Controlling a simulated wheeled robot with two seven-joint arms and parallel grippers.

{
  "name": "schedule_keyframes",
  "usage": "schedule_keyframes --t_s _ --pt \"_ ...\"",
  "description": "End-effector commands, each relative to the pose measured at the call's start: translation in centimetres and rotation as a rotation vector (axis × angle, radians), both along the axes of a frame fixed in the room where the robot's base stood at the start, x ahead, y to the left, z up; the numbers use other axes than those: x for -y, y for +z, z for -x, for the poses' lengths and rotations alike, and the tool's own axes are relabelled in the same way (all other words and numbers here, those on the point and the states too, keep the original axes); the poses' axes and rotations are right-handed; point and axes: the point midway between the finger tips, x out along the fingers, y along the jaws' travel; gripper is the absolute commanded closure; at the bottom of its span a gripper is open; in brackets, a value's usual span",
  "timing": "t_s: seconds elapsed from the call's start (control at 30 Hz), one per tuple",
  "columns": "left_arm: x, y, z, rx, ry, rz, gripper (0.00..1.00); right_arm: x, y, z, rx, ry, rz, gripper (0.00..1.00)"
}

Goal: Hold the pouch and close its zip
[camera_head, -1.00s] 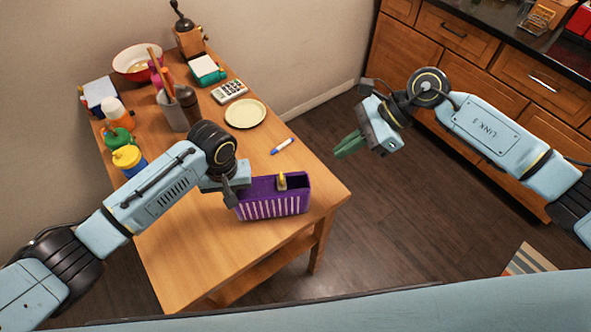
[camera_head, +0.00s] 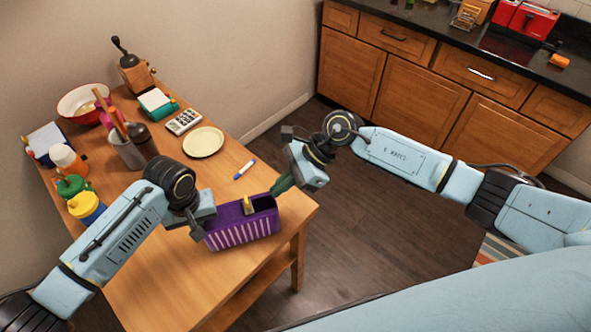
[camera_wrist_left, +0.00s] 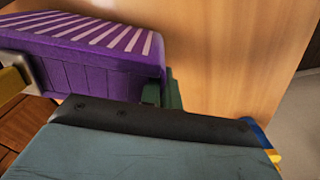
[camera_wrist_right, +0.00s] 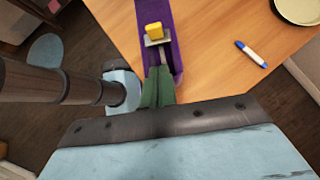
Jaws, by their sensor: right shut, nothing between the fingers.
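The purple pouch with white stripes (camera_head: 243,232) stands on the wooden table near its right edge. A yellow zip pull (camera_head: 248,205) sits on its top; it also shows in the right wrist view (camera_wrist_right: 154,31). My left gripper (camera_head: 199,229) is at the pouch's left end. In the left wrist view its green fingers (camera_wrist_left: 162,93) lie on either side of the pouch's edge (camera_wrist_left: 85,75), shut on it. My right gripper (camera_head: 281,186) has its green fingers together and empty at the pouch's right end, short of the zip pull. Contact there cannot be told.
A blue-and-white marker (camera_head: 245,168) and a cream plate (camera_head: 203,142) lie behind the pouch. A calculator (camera_head: 184,122), cups, bottles and a red bowl (camera_head: 82,103) crowd the table's back left. The table's front is clear. Wooden cabinets (camera_head: 420,98) stand at the back right.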

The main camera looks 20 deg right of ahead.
Motion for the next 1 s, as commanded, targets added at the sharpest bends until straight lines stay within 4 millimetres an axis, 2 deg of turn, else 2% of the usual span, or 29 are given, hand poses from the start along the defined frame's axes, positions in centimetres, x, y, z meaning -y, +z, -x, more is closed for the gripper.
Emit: schedule_keyframes --t_s 0.07,0.23,0.4,0.77,0.87,1.0 --pt "0.0 0.0 0.0 0.000 0.000 0.000 1.00 -1.3 -0.9 0.1 -0.001 0.001 -0.003 1.00" --pt "0.0 0.0 0.0 0.000 0.000 0.000 1.00 -3.7 -0.7 0.1 0.001 0.001 -0.002 1.00" --pt "0.0 0.0 0.0 0.000 0.000 0.000 1.00 -4.6 -0.7 0.1 0.001 -0.001 -0.001 1.00" --pt "0.0 0.0 0.0 0.000 0.000 0.000 1.00 -4.8 -0.7 0.1 0.001 0.000 0.000 1.00" --pt "0.0 0.0 0.0 0.000 0.000 0.000 1.00 -5.6 -0.7 0.1 0.001 0.001 0.000 1.00" --pt "0.0 0.0 0.0 0.000 0.000 0.001 1.00 -7.7 -0.7 0.2 0.001 0.003 -0.001 1.00"
